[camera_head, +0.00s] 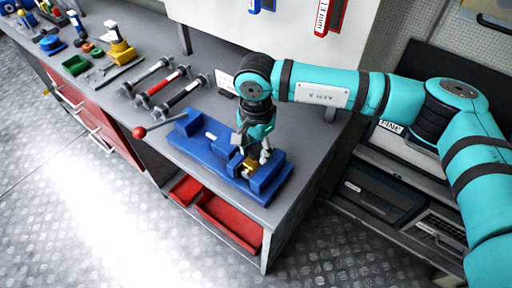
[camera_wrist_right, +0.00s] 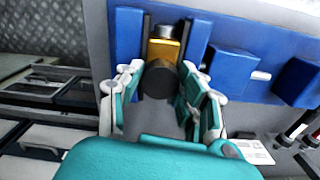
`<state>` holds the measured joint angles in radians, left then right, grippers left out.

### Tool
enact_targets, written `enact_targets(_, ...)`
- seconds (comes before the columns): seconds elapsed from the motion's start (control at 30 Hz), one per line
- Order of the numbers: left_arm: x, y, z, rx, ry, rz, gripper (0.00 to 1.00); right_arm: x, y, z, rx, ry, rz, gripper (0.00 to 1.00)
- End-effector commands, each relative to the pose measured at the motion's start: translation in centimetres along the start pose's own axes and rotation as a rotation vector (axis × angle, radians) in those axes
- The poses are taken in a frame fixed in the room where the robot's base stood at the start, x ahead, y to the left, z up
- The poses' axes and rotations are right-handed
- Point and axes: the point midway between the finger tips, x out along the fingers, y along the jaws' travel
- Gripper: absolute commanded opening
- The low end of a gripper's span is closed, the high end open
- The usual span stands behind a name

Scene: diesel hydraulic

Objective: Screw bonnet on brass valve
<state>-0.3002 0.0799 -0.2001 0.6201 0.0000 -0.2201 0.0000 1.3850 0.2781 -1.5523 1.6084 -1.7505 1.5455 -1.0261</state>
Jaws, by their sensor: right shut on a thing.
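The brass valve (camera_head: 249,163) sits in the right end of a blue fixture (camera_head: 200,152) on the workbench; its gold body also shows in the right wrist view (camera_wrist_right: 164,50), with a grey round end. My right gripper (camera_head: 252,153) points down over it from above. In the right wrist view the fingers (camera_wrist_right: 161,80) are closed around a dark round piece, which looks like the bonnet, right at the valve. The fingers hide part of it, and I cannot tell how far it is seated. My left gripper is out of view.
A red-knobbed lever (camera_head: 140,132) sticks out at the fixture's left. Several bar-shaped tools (camera_head: 164,87) lie on the bench (camera_head: 225,95) farther left. Red bins (camera_head: 228,218) stand under the bench top. A shelf with dark cases (camera_head: 382,190) stands to the right.

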Motion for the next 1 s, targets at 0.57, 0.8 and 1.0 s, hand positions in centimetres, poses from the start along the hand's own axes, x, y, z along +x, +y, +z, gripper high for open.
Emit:
enact_targets(0.57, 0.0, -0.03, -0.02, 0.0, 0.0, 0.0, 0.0, 0.04, -0.05, 0.04, 0.869, -0.002, -0.001, 0.11)
enact_targets(0.8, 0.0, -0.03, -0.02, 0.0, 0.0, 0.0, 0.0, 0.1, -0.04, 0.03, 1.262, -0.001, -0.001, 0.11)
enact_targets(1.0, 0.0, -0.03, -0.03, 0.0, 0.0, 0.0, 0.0, 0.07, -0.06, 0.03, 1.569, -0.002, -0.001, 0.11)
